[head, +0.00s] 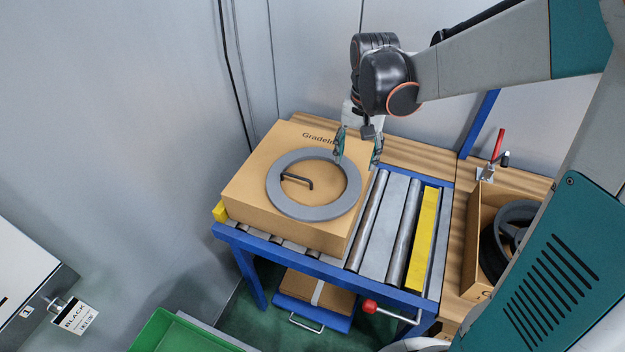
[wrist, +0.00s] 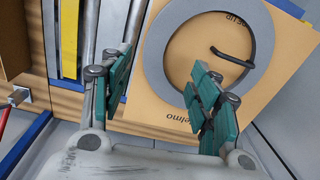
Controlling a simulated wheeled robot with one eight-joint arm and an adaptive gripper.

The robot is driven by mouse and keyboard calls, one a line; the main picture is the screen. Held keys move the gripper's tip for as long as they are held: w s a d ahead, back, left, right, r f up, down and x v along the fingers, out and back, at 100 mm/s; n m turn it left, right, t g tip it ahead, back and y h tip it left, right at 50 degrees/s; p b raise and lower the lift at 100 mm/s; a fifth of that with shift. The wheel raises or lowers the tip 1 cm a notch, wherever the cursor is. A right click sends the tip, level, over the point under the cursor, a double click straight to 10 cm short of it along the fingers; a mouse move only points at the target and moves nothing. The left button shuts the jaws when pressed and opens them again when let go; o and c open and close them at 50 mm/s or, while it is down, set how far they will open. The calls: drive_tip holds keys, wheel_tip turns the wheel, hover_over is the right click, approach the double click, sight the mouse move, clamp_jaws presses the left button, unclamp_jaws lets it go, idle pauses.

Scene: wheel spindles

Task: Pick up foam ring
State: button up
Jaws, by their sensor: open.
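The grey foam ring (head: 284,200) lies flat on top of a closed cardboard box (head: 245,190) on the roller table. A dark bent handle (head: 298,178) shows inside the ring's opening. The ring (wrist: 157,55) also shows in the wrist view, with the handle (wrist: 232,58) inside it. My gripper (head: 358,160) is open and empty at the ring's upper right edge in the head view. In the wrist view my gripper (wrist: 160,90) has its teal fingers apart, one over the ring's opening and one beyond its outer side. I cannot tell whether either finger touches the ring.
Bare rollers (head: 372,222) and a yellow bar (head: 422,238) lie right of the box. An open carton (head: 470,240) with dark wheels stands at the right, near a red-handled clamp (head: 497,145). A wall is behind the table. A green bin (head: 165,335) is at lower left.

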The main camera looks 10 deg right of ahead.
sight(353, 192)
drive_tip(key=shift+m, duration=0.5)
drive_tip(key=f+b, duration=0.1)
drive_tip(key=f, duration=0.3)
drive_tip(key=f+b, duration=0.2)
drive_tip(key=f, duration=0.3)
drive_tip(key=f+b, duration=0.1)
drive_tip(key=f, duration=0.3)
drive_tip(key=shift+d+f, duration=0.25)
drive_tip(key=shift+r, duration=0.1)
drive_tip(key=shift+c, duration=0.5)
drive_tip(key=c, duration=0.9)
